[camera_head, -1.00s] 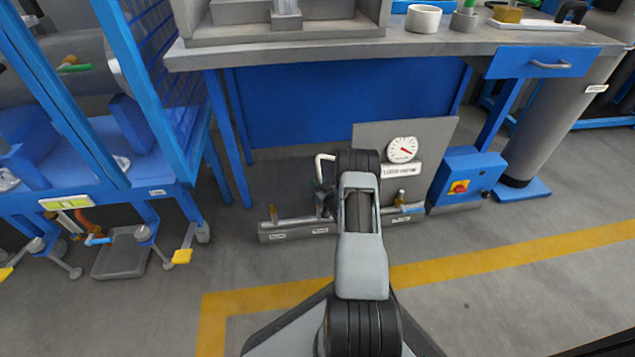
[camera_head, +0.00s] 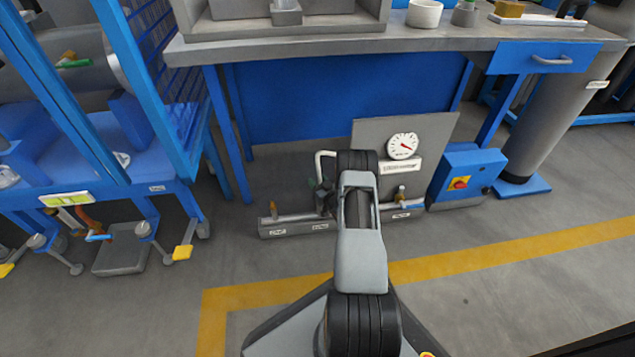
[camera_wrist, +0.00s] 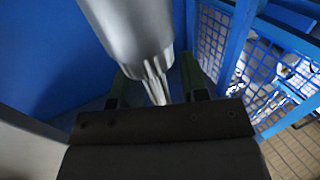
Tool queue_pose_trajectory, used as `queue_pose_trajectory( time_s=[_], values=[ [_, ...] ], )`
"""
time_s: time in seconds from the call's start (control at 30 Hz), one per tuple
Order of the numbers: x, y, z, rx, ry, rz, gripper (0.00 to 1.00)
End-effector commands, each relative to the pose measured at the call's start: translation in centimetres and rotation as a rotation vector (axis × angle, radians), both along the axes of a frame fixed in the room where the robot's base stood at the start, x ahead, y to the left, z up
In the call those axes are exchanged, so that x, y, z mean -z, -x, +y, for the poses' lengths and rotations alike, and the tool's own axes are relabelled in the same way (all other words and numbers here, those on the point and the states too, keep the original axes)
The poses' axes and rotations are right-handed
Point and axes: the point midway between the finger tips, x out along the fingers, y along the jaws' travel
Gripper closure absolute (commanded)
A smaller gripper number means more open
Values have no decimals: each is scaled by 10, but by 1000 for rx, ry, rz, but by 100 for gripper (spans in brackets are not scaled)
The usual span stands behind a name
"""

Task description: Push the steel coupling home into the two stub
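In the wrist view, my gripper (camera_wrist: 158,88) has two dark green fingers standing apart. A thick smooth steel cylinder (camera_wrist: 130,28), which looks like the coupling, comes down from the top between or just beyond the fingertips. A narrower ribbed steel part (camera_wrist: 156,85) shows under it, between the fingers. I cannot tell whether the fingers touch the steel. In the head view, a left pipe section (camera_head: 291,228) and a right pipe section (camera_head: 402,213) stand low under the bench, probably bearing the stubs. My arm hides the space between them and my gripper.
A grey panel with a gauge (camera_head: 403,146) stands behind the pipes, and a blue switch box (camera_head: 467,177) is to their right. The workbench (camera_head: 430,44) overhangs them. A blue mesh-sided frame (camera_head: 178,100) stands left. Floor with a yellow line (camera_head: 480,262) is clear at right.

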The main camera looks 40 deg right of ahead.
Motion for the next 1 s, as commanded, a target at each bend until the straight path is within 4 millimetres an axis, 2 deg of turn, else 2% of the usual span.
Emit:
queue_pose_trajectory(
  time_s=[0.27, 0.43, 0.8, 1.0],
  values=[
    [1, 1, 0, 0, -1, 2, 53],
    [-1, 12, 1, 1, -1, 5, 53],
    [-3, 85, 5, 4, -3, 4, 53],
    [-1, 117, 6, 4, -3, 3, 53]
  ],
)
